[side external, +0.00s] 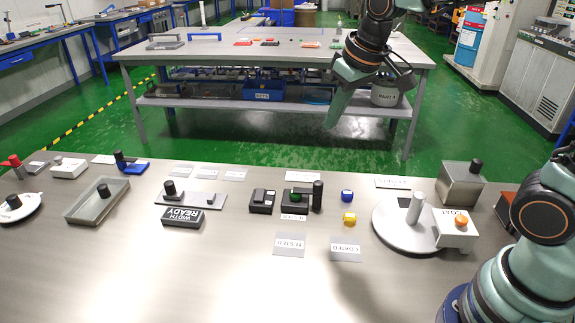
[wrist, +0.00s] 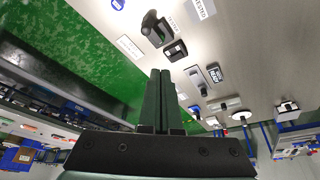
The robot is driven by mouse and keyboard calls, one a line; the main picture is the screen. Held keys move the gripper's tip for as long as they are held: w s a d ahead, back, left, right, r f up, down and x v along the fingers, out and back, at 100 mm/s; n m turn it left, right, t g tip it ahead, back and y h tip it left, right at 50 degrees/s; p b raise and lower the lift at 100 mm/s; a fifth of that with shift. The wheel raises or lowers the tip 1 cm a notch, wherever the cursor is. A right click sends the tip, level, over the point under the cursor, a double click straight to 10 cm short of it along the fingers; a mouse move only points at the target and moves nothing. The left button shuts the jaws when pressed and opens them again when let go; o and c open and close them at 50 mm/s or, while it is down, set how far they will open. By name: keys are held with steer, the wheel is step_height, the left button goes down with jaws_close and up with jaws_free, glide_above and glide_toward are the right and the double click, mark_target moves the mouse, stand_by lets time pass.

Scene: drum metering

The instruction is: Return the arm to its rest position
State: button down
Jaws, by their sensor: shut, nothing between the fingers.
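My gripper (side external: 331,124) hangs in the air at the upper right of the side external view, above the far edge of the steel bench (side external: 150,260). Its fingers point down and it touches nothing. In the wrist view the two fingers of my gripper (wrist: 161,72) lie together, shut and empty. The bench shows tilted behind them.
The front middle is bare.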

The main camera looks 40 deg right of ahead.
steer(key=s+d+m+t, duration=0.1)
steer(key=s+d, duration=0.2)
steer(key=s, duration=0.7)
steer(key=shift+s+f, duration=0.15)
steer(key=shift+f, duration=0.3)
